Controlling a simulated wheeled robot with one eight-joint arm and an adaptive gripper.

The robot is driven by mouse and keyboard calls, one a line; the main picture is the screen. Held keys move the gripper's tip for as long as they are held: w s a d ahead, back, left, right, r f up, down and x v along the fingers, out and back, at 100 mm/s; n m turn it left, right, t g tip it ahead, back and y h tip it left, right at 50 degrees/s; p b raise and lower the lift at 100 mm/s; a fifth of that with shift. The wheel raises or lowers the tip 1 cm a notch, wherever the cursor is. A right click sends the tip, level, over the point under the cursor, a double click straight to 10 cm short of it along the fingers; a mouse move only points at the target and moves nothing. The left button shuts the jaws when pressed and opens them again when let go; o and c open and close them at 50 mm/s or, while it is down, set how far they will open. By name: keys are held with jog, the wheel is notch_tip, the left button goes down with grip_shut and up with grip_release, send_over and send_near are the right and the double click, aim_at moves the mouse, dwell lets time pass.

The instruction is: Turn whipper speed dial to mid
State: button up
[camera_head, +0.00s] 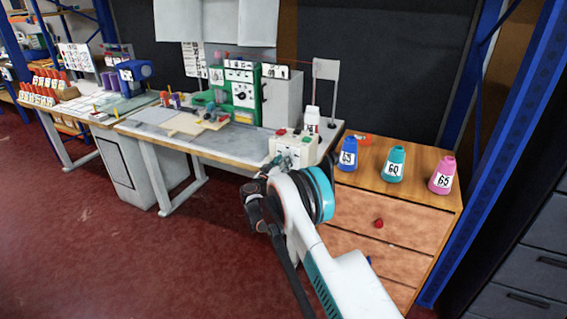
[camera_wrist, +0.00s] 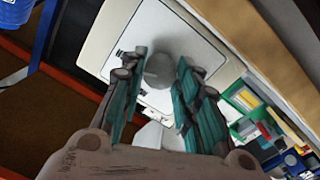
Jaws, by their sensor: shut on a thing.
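A cream control box (camera_head: 301,146) with red and green buttons on top stands at the right front corner of the workbench. In the wrist view, a round grey dial (camera_wrist: 159,70) sits on a pale square plate (camera_wrist: 185,38) on the box face. My gripper (camera_wrist: 161,62) has its teal-padded fingers on either side of the dial and is shut on it. In the head view my gripper (camera_head: 284,163) is at the front of the box, and my wrist and the box hide the dial. I cannot read the dial's setting.
A white bottle (camera_head: 312,121) stands by the box. A wooden drawer cabinet (camera_head: 395,215) to the right carries blue (camera_head: 348,154), teal (camera_head: 394,165) and pink (camera_head: 442,176) cones. A green machine (camera_head: 240,92) stands behind on the workbench (camera_head: 190,146). Red floor at left is clear.

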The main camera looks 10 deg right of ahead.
jog(key=n, duration=1.3)
jog(key=shift+f+t, duration=0.1)
jog(key=shift+t, duration=0.3)
jog(key=shift+n, duration=0.3)
jog(key=o, duration=1.1)
jog(key=shift+c, duration=0.2)
jog(key=v, duration=1.2)
